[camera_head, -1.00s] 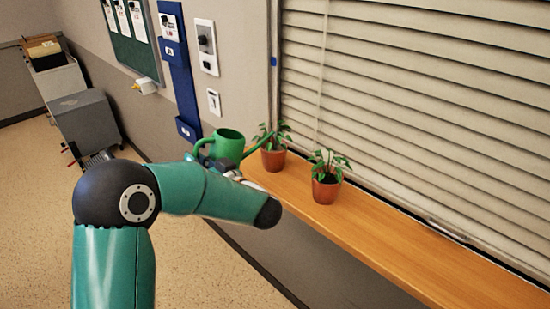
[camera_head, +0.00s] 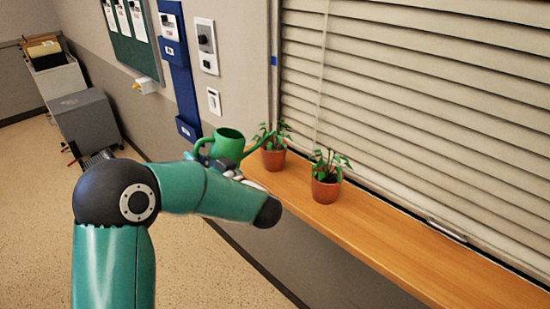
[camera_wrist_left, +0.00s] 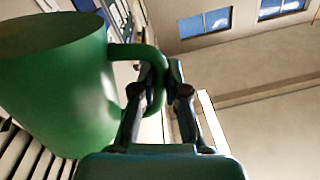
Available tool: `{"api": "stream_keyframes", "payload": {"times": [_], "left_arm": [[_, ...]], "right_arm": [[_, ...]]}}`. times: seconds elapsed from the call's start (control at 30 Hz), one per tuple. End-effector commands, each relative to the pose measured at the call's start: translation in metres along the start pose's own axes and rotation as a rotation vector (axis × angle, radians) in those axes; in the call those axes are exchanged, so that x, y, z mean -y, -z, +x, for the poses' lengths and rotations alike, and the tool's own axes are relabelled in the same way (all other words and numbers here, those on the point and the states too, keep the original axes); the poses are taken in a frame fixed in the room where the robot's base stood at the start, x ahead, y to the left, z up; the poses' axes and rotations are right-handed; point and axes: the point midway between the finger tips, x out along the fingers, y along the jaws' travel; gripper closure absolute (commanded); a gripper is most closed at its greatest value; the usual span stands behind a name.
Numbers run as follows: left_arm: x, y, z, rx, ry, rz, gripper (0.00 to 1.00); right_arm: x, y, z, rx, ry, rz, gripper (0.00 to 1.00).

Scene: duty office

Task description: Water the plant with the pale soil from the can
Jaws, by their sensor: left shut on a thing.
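A green watering can (camera_head: 229,144) is held upright at the left end of the window sill, its spout pointing right toward the far potted plant (camera_head: 273,158). The spout tip is close to that plant's leaves. A second potted plant (camera_head: 325,190) stands nearer on the sill. I cannot tell the soil colours apart clearly; the nearer pot's soil looks dark. My left gripper (camera_wrist_left: 162,80) is shut on the can's handle (camera_wrist_left: 150,62) in the left wrist view, with the can body (camera_wrist_left: 62,85) at left. No water shows. My right gripper is not in view.
The wooden sill (camera_head: 430,265) is clear to the right of the nearer plant. Window blinds (camera_head: 430,110) rise close behind it. A blue wall rack (camera_head: 180,75) and wall switches (camera_head: 207,45) are behind the can. A grey bin (camera_head: 85,120) stands on the floor at left.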

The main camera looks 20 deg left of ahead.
Motion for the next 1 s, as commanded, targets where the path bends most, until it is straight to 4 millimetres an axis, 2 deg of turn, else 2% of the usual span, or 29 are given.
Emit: {"api": "stream_keyframes", "payload": {"times": [1.0], "left_arm": [[0.003, 0.011, 0.001, -0.010, 0.002, 0.036, 1.00]], "right_arm": [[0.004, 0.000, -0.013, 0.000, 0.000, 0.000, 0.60]]}}
